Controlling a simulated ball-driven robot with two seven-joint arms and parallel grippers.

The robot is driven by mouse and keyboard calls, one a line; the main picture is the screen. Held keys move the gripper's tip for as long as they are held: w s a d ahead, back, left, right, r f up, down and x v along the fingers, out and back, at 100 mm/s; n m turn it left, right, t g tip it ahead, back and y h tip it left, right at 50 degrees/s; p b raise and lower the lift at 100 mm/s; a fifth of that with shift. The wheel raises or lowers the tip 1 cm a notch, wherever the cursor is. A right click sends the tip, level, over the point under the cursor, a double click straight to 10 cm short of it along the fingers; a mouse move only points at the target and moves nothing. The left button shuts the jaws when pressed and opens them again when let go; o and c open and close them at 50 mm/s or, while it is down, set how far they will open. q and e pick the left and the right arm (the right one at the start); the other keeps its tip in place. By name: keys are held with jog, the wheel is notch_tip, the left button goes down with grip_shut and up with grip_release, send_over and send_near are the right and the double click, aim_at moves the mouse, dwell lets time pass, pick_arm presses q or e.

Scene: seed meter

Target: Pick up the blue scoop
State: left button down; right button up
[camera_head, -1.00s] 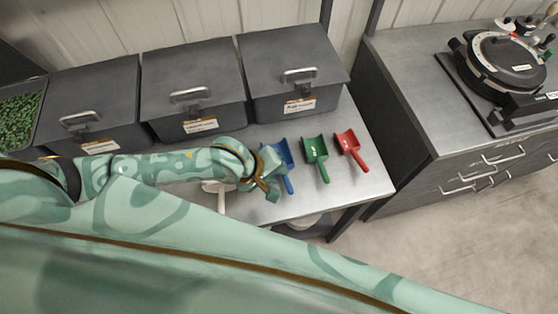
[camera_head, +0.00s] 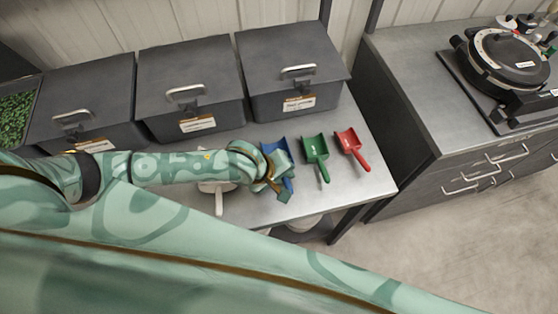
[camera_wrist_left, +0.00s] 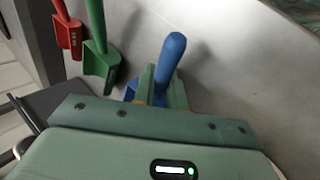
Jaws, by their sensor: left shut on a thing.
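The blue scoop (camera_head: 284,152) lies on the grey metal table, partly hidden behind my left gripper in the head view. My left gripper (camera_head: 280,187) is at the scoop's handle. In the left wrist view the blue handle (camera_wrist_left: 172,58) stands up between the fingers of my left gripper (camera_wrist_left: 163,88), which is shut on it. Whether the scoop is clear of the table cannot be told. My right gripper is not in view.
A green scoop (camera_head: 316,150) and a red scoop (camera_head: 349,141) lie to the right of the blue one. A white scoop (camera_head: 218,199) lies to the left under my arm. Lidded grey bins (camera_head: 290,65) line the back. The table's front right is clear.

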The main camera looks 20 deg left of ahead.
pick_arm(q)
jog(key=shift+r, duration=0.45)
notch_tip(320, 180, up, 3)
jog(key=shift+f+p, duration=0.1)
jog(key=shift+p, duration=0.85)
jog(key=s+a+r+p, duration=0.1)
jog(key=s+r+p, duration=0.1)
jog(key=s+r, duration=0.2)
jog(key=s+a+r+p, duration=0.1)
jog(key=s+r, duration=0.4)
jog(key=s, duration=0.5)
jog(key=shift+r+p, duration=0.15)
jog(key=shift+p, duration=0.55)
